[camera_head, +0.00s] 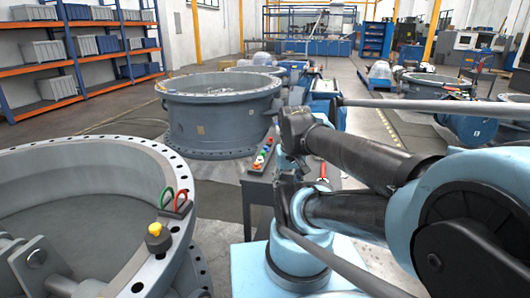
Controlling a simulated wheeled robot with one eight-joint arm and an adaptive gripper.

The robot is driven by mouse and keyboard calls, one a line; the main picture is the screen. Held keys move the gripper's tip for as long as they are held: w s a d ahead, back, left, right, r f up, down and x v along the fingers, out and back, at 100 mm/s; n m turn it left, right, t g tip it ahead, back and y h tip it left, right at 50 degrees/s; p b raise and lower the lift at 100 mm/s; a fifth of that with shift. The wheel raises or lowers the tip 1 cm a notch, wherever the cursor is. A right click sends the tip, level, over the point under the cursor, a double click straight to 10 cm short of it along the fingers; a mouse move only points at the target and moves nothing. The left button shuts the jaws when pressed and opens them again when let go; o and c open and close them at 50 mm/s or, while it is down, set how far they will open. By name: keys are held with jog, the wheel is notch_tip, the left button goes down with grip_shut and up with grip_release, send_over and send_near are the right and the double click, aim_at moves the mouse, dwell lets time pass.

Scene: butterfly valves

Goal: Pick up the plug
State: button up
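A yellow-topped plug (157,238) with a grey lower part stands on the rim of the large grey valve body (70,178) at the lower left. I cannot tell whether it sits in a hole or only on the flange. My arm, light blue and black, fills the right side and middle of the view, well to the right of the plug. I cannot make out my gripper or its fingers; nothing of mine touches the plug.
A small rack with green and red loops (176,202) stands on the same rim beside the plug. A dark table (258,190) with coloured small items stands ahead. Another grey valve body (220,115) stands behind, and shelves (85,55) line the left wall.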

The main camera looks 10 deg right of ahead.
jog(key=w+r+m+g, duration=0.1)
jog(key=w+r+m, duration=0.1)
jog(key=w+r, duration=0.6)
jog(key=w+r+m, duration=0.2)
jog(key=w+r, duration=0.3)
jog(key=w, duration=0.7)
jog(key=m+g, duration=0.1)
jog(key=m, duration=0.3)
send_over(265, 147)
jog(key=f, duration=1.3)
jog(key=shift+w+d+f, duration=0.15)
jog(key=shift+w+d, duration=0.15)
jog(key=shift+w, duration=0.05)
jog(key=shift+s+a+f, duration=0.1)
jog(key=shift+f, duration=1.25)
jog(key=shift+s+f, duration=0.1)
jog(key=shift+f, duration=1.25)
jog(key=shift+c, duration=0.6)
jog(key=c, duration=0.6)
